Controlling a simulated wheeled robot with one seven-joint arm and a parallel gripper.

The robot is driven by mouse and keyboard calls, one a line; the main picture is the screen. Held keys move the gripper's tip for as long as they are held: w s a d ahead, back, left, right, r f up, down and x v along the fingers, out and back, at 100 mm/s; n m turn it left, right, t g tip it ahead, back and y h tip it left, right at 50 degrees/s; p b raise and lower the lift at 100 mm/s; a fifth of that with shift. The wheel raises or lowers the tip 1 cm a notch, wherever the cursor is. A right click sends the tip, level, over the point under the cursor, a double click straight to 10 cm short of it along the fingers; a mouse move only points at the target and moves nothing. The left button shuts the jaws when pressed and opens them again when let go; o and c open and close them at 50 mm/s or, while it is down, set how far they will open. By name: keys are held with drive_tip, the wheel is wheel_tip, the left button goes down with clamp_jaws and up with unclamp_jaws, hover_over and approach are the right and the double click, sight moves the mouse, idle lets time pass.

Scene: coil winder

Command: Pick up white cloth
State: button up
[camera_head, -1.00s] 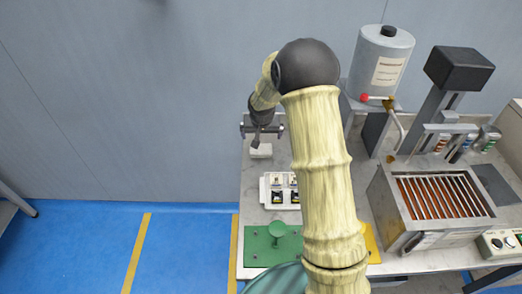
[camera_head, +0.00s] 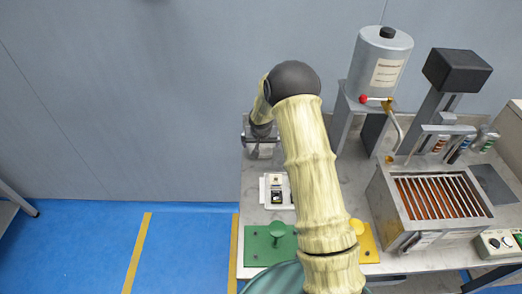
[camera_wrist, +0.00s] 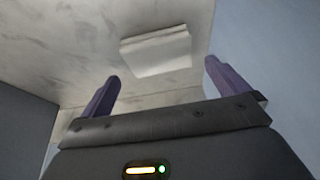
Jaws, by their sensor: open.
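The white cloth (camera_wrist: 157,52) lies folded into a flat rectangle on the grey marbled table, seen in the wrist view just beyond the fingertips. My gripper (camera_wrist: 162,71) is open, with its two purple fingers apart and nothing between them. The cloth appears centred roughly across the gap, and no contact shows. In the head view, my gripper is at the table's far left corner, where my arm and gripper largely hide the cloth.
A white tray with small parts (camera_head: 266,201), a green plate with a knob (camera_head: 265,247) and a yellow plate (camera_head: 369,247) are nearer on the table. A grey tank (camera_head: 377,62) and a slatted metal box (camera_head: 409,231) stand right. A wall rises behind.

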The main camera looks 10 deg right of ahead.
sight(261, 148)
drive_tip(key=shift+x, duration=1.45)
drive_tip(key=c, duration=1)
drive_tip(key=shift+r, duration=0.2)
wheel_tip(261, 148, up, 10)
drive_tip(key=shift+f, duration=0.15)
